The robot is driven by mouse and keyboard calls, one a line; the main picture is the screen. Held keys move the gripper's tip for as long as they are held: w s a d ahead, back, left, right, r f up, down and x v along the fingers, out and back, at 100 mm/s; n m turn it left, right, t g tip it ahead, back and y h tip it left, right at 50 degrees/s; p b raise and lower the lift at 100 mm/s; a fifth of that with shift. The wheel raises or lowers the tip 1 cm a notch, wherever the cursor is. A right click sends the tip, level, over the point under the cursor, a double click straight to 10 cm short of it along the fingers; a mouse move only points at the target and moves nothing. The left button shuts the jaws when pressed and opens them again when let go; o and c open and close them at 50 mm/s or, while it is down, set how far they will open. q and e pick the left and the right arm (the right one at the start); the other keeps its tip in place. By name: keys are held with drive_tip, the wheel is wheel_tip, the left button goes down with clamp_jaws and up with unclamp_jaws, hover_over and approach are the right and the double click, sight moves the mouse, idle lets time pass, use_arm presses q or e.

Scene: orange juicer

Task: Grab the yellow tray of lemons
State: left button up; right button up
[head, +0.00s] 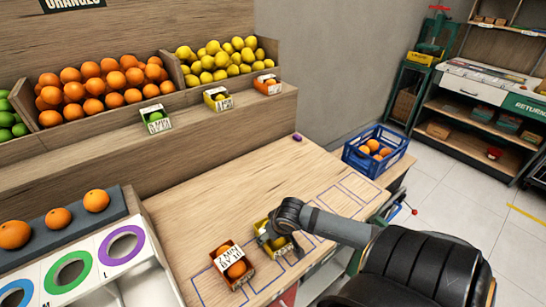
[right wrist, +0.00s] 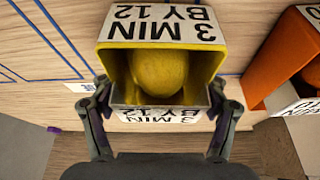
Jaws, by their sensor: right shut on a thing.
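A small yellow tray (head: 276,243) is at the wooden counter's front area, partly hidden by my right gripper (head: 270,233) in the head view. In the right wrist view, the yellow tray (right wrist: 118,72) has a white label reading "3 MIN BY 12", and a lemon (right wrist: 159,73) shows inside. My right gripper (right wrist: 160,100) is shut on the tray, one finger on each side. I cannot tell whether the tray touches the counter. My left gripper is not in view.
An orange tray (head: 238,269) of oranges sits close beside the yellow one, and its side (right wrist: 278,66) shows at the right in the wrist view. A blue crate (head: 374,164) stands behind to the right. The counter (head: 225,195) is clear behind the trays. Fruit bins line the back shelf.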

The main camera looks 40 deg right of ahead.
wheel_tip(320, 180, up, 3)
drive_tip(key=shift+r+p, duration=0.1)
drive_tip(key=shift+p, duration=0.55)
drive_tip(key=s+r+p, duration=0.1)
drive_tip(key=r+p, duration=0.1)
drive_tip(key=s+a+r+p, duration=0.1)
drive_tip(key=s+r+p, duration=0.1)
drive_tip(key=s+a+r+p, duration=0.1)
drive_tip(key=r+p, duration=0.1)
drive_tip(key=r, duration=0.1)
drive_tip(key=shift+s+a, duration=0.15)
drive_tip(key=s+a+r+p, duration=0.3)
drive_tip(key=s+a+p, duration=0.1)
drive_tip(key=s, duration=0.4)
drive_tip(key=shift+a+p, duration=0.3)
drive_tip(key=shift+p, duration=0.6)
